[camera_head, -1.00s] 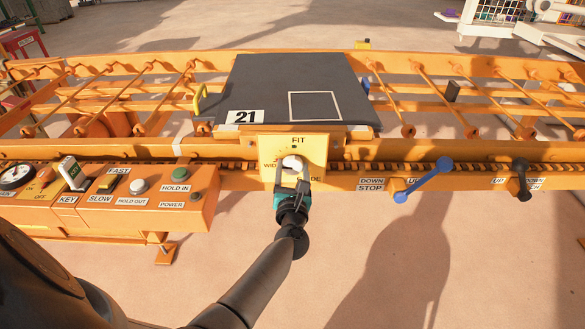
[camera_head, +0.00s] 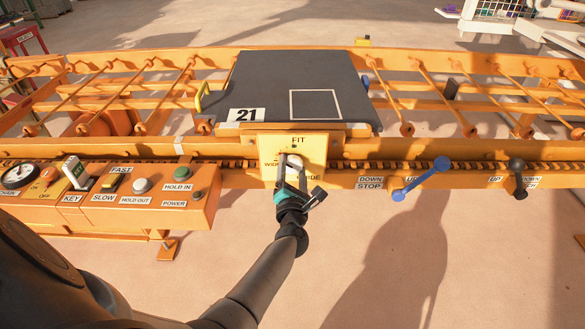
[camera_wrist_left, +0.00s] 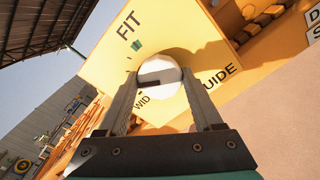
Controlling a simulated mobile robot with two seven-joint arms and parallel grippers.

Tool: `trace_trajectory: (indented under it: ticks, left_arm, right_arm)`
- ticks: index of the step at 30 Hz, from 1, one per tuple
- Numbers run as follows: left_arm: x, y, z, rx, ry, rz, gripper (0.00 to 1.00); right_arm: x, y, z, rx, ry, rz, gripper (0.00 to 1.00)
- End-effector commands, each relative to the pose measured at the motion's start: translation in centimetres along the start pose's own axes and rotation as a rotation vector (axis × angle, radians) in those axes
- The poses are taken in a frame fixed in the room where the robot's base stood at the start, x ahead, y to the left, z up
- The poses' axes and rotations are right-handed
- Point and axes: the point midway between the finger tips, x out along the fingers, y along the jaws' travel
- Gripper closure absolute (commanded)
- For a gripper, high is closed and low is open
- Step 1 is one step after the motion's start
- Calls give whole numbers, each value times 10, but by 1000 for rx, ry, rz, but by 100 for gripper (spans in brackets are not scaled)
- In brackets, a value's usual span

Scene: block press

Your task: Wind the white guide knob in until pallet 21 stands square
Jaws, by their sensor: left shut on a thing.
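The white guide knob (camera_head: 293,161) sits on a yellow plate (camera_head: 268,146) marked FIT, with WIDE and GUIDE lettering partly covered. My left gripper (camera_head: 291,165) is shut on the knob. In the left wrist view the round white knob (camera_wrist_left: 158,74), with a dark mark on its face, lies between the two fingers, and the plate's lettering appears rotated. Pallet 21 (camera_head: 275,80) is a dark grey slab with a white square outline and a "21" label, lying on the conveyor above the plate. Whether it is exactly square is hard to tell. My right gripper is out of view.
A control box (camera_head: 100,208) with switches and buttons stands left of the plate. A blue lever (camera_head: 422,179) and a dark lever (camera_head: 518,179) are on the rail to the right. Orange conveyor rollers flank the pallet. The floor in front is clear.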

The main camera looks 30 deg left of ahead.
Motion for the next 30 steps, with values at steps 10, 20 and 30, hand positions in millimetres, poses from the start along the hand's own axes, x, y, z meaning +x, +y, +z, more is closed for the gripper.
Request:
trace_trajectory:
  ticks: [10,20,30]
  left_arm:
    - [-1,-1,-1,4,2,-2,32]
    - [0,0,0,2,1,-1,3]
    - [-10,0,0,2,1,-2,3]
  right_arm:
    - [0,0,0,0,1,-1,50]
    - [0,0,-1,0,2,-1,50]
    - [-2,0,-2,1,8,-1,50]
